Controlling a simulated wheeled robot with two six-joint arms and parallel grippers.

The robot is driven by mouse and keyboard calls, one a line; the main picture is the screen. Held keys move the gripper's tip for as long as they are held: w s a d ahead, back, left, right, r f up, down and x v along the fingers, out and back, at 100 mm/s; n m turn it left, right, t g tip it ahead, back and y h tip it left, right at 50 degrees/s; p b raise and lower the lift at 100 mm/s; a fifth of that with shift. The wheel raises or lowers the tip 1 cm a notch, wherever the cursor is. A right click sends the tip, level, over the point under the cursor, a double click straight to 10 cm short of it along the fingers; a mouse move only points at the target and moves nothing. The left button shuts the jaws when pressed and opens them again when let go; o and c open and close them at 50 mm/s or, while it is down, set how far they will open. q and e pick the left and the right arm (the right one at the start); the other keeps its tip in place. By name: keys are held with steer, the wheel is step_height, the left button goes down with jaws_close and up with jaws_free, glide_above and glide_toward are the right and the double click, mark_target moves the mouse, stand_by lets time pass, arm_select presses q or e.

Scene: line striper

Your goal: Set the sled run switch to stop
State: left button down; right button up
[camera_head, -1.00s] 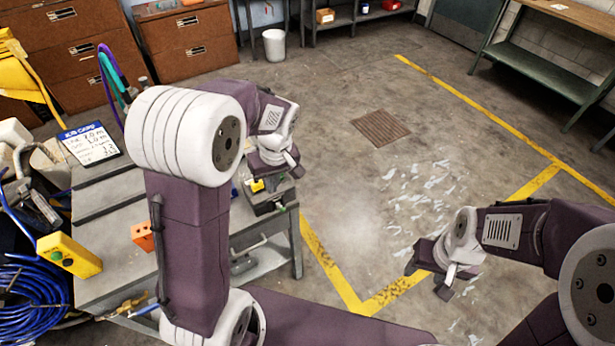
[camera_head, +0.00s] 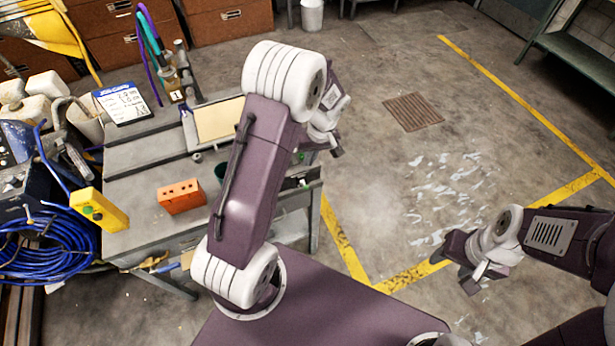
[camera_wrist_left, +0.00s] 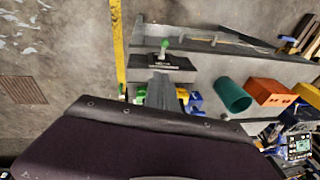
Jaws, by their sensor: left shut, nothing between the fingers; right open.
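A dark box with a green-tipped lever (camera_wrist_left: 165,45) sits on the bench in the left wrist view; its label is too small to read. I take it for the run switch. In the head view its green tip (camera_head: 303,183) shows at the bench's right edge, partly behind my left arm. My left gripper (camera_head: 336,150) is shut and empty, above and beyond the box near the bench edge. In the left wrist view its fingers (camera_wrist_left: 161,88) appear just below the box, with no clear contact. My right gripper (camera_head: 470,280) is open and empty over the floor.
On the bench (camera_head: 140,217) are an orange brick (camera_head: 181,196), a dark green cup (camera_wrist_left: 232,95) and a framed board (camera_head: 218,120). A yellow button box (camera_head: 100,209) and blue hose (camera_head: 45,245) lie at left.

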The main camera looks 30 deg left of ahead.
mark_target(304, 185)
arm_select(q)
steer(key=f, duration=0.2)
steer(key=s+f, duration=0.1)
steer(key=f, duration=0.3)
steer(key=shift+s+f, duration=0.3)
steer(key=shift+f, duration=0.1)
steer(key=shift+s+d+f, duration=0.2)
steer(key=shift+s, duration=0.05)
